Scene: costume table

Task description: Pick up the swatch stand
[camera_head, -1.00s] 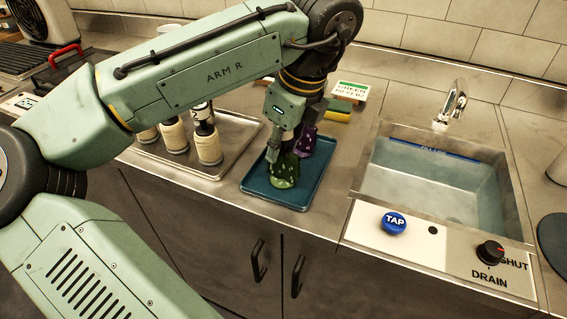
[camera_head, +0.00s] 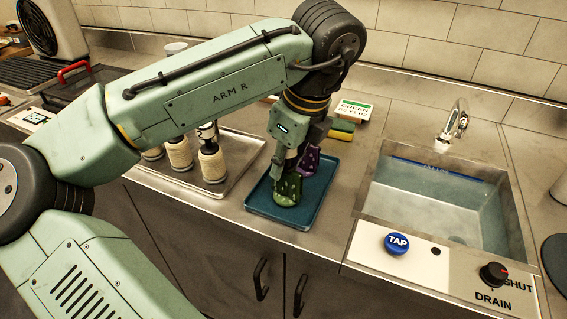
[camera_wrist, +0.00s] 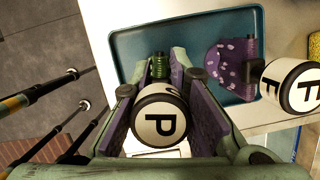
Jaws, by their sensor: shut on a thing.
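My gripper (camera_head: 289,160) reaches down over the blue tray (camera_head: 311,214) and is shut on the neck of a swatch stand with a green spotted swatch (camera_head: 286,189). In the wrist view its round white knob lettered P (camera_wrist: 159,116) sits between the two fingers, with a green ribbed part (camera_wrist: 160,66) beyond it. I cannot tell whether the green stand touches the tray. A purple spotted stand (camera_head: 309,161) is close behind it on the tray. The purple one also shows in the wrist view (camera_wrist: 226,66), its white knob lettered F, apart from my fingers.
A metal tray with several cream bobbins (camera_head: 212,165) is to the left. A sponge (camera_head: 342,128) and a green-and-white card (camera_head: 354,109) lie behind the blue tray. The sink (camera_head: 440,205), with TAP button (camera_head: 397,243) and DRAIN knob (camera_head: 494,273), is at the right.

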